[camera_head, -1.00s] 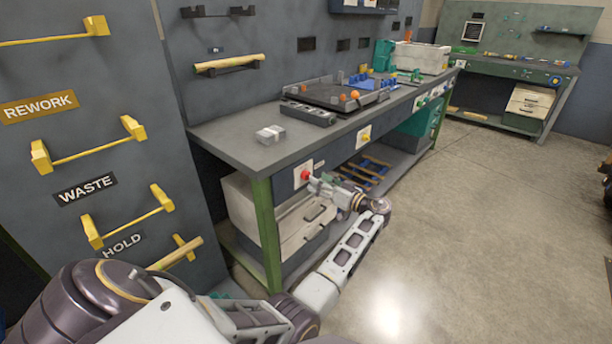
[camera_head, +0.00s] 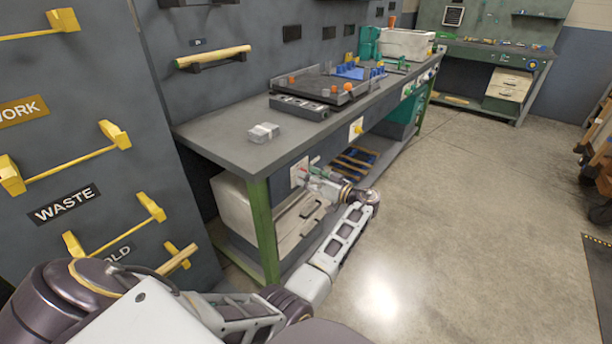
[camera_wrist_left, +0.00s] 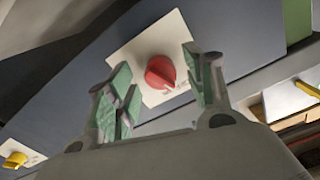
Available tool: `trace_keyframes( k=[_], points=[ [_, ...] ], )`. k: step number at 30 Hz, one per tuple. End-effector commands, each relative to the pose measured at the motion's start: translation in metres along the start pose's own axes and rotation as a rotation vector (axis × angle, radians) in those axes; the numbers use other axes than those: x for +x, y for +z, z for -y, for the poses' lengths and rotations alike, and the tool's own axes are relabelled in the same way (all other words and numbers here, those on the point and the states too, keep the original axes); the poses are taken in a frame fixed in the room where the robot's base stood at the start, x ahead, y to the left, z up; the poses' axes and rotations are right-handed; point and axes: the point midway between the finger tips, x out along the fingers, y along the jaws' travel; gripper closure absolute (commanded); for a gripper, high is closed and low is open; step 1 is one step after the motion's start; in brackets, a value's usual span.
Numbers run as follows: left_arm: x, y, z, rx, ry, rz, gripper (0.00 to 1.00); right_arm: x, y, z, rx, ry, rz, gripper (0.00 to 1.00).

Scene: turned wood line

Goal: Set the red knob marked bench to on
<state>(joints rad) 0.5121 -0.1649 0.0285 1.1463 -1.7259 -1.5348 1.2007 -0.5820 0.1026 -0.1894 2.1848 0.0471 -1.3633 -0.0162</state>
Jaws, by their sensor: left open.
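The red knob (camera_wrist_left: 159,72) sits on a white square plate (camera_wrist_left: 123,52) in the left wrist view. A pale mark shows on its lower right edge; the print below it is too small to read. In the head view the plate (camera_head: 296,177) is on the bench's front face near the green corner leg, and the gripper mostly hides the knob. My left gripper (camera_head: 312,178) is open, its green-padded fingers either side of the knob in the left wrist view. I cannot tell whether they touch it. My right gripper is not in view.
A yellow knob (camera_head: 356,128) is farther along the same bench front (camera_head: 230,143). Pale drawers (camera_head: 235,205) stand under the bench. Open floor (camera_head: 450,200) lies to the right, with carts at the edge.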

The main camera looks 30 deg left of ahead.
Motion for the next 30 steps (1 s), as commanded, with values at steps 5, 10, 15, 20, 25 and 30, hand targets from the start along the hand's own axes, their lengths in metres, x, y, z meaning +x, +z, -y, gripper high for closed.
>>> trace_keyframes(
  k=[5,10,15,20,25,30],
  points=[
    [0.0000,0.0003,0.0000,0.000,0.000,0.000,0.47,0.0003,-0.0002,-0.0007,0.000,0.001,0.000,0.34],
    [0.0001,0.0002,0.0000,0.000,0.000,0.000,0.64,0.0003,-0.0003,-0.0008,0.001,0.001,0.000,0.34],
    [0.0002,0.0001,0.0000,0.000,0.000,0.000,0.86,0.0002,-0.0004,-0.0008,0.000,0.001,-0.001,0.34],
    [0.0002,0.0001,0.0000,0.001,0.000,0.000,0.93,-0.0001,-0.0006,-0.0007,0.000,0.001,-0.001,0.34],
    [0.0003,-0.0001,0.0000,0.017,0.000,-0.001,0.93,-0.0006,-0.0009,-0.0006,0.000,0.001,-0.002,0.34],
    [0.0003,-0.0003,0.0000,0.060,0.001,-0.001,0.93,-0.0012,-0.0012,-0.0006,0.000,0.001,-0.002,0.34]
  ],
)
